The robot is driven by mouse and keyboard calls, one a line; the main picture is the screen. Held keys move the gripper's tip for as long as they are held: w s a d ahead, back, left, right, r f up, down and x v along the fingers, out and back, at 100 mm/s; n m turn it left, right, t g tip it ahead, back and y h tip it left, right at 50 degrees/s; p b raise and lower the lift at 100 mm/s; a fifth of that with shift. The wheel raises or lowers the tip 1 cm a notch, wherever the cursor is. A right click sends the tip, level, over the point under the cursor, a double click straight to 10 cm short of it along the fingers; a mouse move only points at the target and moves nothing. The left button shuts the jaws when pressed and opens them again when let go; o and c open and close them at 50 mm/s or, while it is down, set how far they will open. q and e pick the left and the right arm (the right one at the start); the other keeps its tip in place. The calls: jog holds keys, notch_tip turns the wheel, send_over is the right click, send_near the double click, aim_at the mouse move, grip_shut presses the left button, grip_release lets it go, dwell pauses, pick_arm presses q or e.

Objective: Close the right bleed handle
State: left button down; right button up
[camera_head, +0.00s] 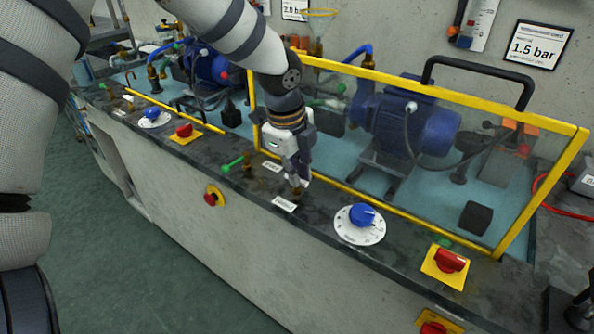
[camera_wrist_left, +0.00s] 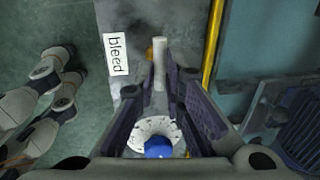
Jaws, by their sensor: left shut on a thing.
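My left gripper (camera_head: 298,183) points down onto the bench top in front of the yellow-framed guard. In the left wrist view its fingers (camera_wrist_left: 163,82) are shut on a pale bar-shaped handle (camera_wrist_left: 160,62), which I take to be the right bleed handle. A brass fitting (camera_wrist_left: 150,53) shows beside the bar, and a white label reading "bleed" (camera_wrist_left: 117,54) lies to its left. In the head view the gripper hides most of the handle; brass (camera_head: 297,191) shows at the fingertips. I cannot tell how far the handle is turned. My right gripper is not seen.
A blue knob (camera_head: 362,215) on a white dial and a red switch (camera_head: 450,261) on a yellow plate stand to the right. A green handle (camera_head: 232,163) is to the left. The clear guard (camera_head: 585,132) stands close behind the gripper. A red button (camera_head: 210,198) is on the front.

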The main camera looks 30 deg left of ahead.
pick_arm(q)
jog(key=shift+f, duration=0.1)
dwell(0.5)
jog(key=c, duration=1.7)
grip_release()
jog(key=shift+o, duration=0.2)
notch_tip(320, 180, up, 12)
jog(key=s, duration=0.2)
jog(key=shift+s, duration=0.15)
jog(key=shift+a+f, duration=0.1)
jog(key=shift+f, duration=0.05)
